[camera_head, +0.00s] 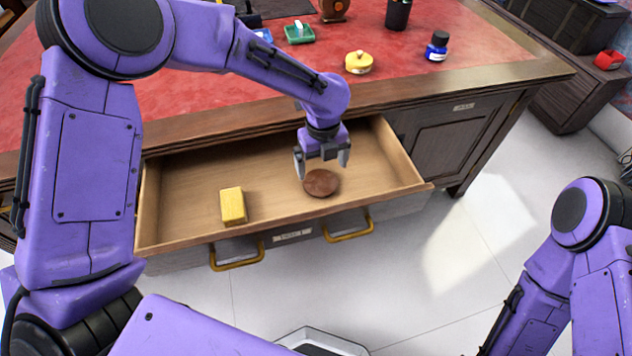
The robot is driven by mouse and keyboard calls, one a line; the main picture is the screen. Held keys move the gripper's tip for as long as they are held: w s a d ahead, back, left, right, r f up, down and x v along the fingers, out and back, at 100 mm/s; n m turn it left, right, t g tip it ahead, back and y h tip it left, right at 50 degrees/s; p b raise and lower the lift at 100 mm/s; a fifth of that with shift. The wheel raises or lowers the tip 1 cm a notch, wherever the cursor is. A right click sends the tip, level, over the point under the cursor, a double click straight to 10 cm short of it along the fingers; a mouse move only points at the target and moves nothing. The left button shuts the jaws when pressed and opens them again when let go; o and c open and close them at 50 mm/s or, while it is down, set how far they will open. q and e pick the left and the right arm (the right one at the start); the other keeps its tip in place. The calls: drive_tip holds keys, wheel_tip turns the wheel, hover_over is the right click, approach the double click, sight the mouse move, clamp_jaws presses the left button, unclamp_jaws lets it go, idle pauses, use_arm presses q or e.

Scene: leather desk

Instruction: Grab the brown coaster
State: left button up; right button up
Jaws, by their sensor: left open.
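The brown coaster (321,184) is a round, flat disc lying in the open desk drawer (180,192), right of the drawer's middle. My left gripper (322,167) reaches down into the drawer from above. Its two fingers are apart and it holds nothing. The fingertips are at the coaster's far edge in the picture; whether they touch it I cannot tell. My right arm shows at the lower right, but its gripper is not in view.
A yellow block (233,206) lies in the drawer left of the coaster. On the red desk top stand a yellow lidded pot (358,62), a blue ink bottle (437,46), a green dish (299,33) and a black cup (398,14). The drawer's walls surround the gripper.

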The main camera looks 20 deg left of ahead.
sight(321, 183)
use_arm(q)
drive_tip(key=f, duration=0.5)
drive_tip(key=shift+s+f+b, duration=0.2)
drive_tip(key=shift+f+b, duration=0.05)
drive_tip(key=shift+b, duration=0.05)
drive_tip(key=c, duration=0.7)
drive_tip(key=shift+r, duration=0.1)
drive_tip(key=shift+c, duration=0.2)
